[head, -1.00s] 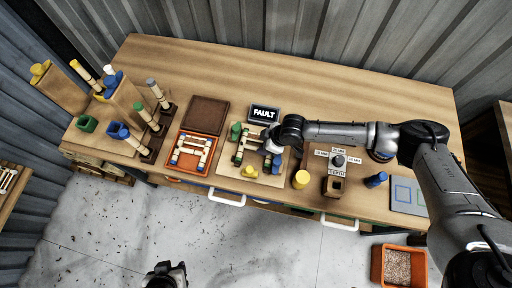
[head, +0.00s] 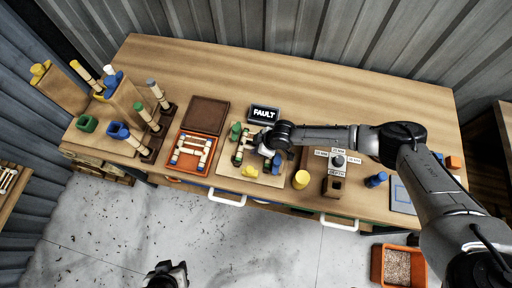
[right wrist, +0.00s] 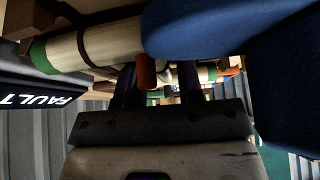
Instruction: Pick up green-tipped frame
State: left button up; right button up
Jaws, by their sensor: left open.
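The green-tipped frame (head: 239,152), made of pale rods with dark bands, is on a light board (head: 225,168) at the bench's front middle, beside green and blue blocks. My right gripper (head: 263,144) is over the frame's right side and hides part of it. In the right wrist view its two dark fingers (right wrist: 157,85) stand apart, with rods and a small orange-red piece visible between them. A thick green-ended rod (right wrist: 95,45) of the frame passes close by at upper left. My left gripper (head: 167,274) is open and empty, low over the floor, away from the bench.
An orange tray (head: 172,167) with another rod frame lies left of the board. A FAULT display (head: 264,114) stands behind it. A yellow cylinder (head: 301,180) and depth block (head: 334,186) are to the right. A large blue block (right wrist: 205,28) crowds the right wrist view. The bench's back is clear.

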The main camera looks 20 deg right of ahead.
grip_shut()
